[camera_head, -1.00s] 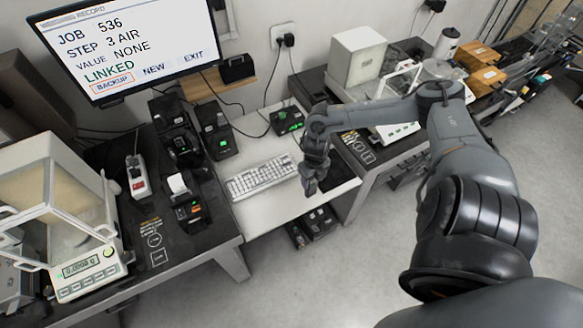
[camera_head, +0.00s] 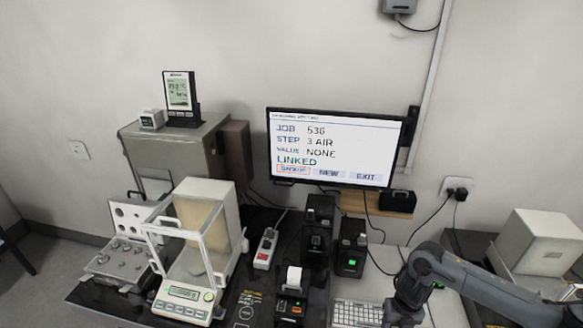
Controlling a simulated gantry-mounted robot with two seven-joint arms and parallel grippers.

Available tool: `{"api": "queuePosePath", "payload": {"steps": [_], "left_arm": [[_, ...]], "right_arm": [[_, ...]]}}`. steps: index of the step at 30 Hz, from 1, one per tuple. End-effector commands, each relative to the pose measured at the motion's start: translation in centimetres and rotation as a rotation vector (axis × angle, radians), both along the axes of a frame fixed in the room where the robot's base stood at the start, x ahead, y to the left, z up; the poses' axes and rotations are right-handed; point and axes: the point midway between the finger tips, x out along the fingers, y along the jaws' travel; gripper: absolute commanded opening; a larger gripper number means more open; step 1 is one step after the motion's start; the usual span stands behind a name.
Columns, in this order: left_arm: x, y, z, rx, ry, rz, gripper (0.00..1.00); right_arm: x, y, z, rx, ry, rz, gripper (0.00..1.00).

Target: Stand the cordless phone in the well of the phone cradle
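I cannot make out the cordless phone for certain in this view. A low black device with a green light (camera_head: 437,286) sits right of the keyboard, mostly behind my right arm; whether it is the phone cradle I cannot tell. Two upright black devices, one (camera_head: 318,240) taller and one with a green light (camera_head: 351,250), stand behind the keyboard. My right gripper (camera_head: 402,318) hangs over the right end of the keyboard, at the bottom edge. Its fingertips are cut off or too small to read, and no held object shows. My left gripper is out of view.
A balance with a glass shield (camera_head: 190,293) stands at left, a weight set (camera_head: 118,262) beside it. A small printer (camera_head: 291,287), a power strip (camera_head: 265,248) and the keyboard (camera_head: 357,314) fill the middle. The monitor (camera_head: 335,150) and a wooden shelf (camera_head: 377,208) are behind.

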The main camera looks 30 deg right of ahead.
Motion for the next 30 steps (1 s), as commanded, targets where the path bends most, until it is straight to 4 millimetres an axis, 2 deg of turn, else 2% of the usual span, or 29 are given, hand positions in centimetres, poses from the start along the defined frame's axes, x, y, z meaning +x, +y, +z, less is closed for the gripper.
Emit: {"api": "queuePosePath", "payload": {"steps": [1, 8, 11, 17, 21, 24, 27, 30], "left_arm": [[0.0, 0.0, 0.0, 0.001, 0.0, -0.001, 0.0], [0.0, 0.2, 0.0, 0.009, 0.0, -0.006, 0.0], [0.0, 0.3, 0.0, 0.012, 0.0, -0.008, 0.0], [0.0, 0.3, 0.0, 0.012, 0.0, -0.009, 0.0], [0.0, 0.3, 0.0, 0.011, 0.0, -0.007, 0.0], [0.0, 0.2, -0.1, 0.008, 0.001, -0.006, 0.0], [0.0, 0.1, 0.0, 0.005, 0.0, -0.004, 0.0], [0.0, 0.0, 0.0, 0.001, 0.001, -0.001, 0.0]], "right_arm": [[1.2, 0.8, 0.6, 0.002, -0.009, 0.009, 0.0], [5.5, 5.4, 2.3, 0.001, -0.01, 0.054, 0.0], [7.7, 8.4, 3.5, 0.001, -0.011, 0.077, 0.0], [12.6, 16.6, 7.0, -0.002, -0.011, 0.009, 0.0], [15.2, 22.5, 10.0, -0.002, -0.011, -0.177, 0.0], [16.0, 25.3, 11.5, -0.002, -0.008, -0.369, 0.0], [16.4, 27.0, 12.4, 0.0, -0.006, -0.577, 0.0], [16.4, 27.8, 12.8, 0.0, -0.004, -0.794, 0.0]]}}
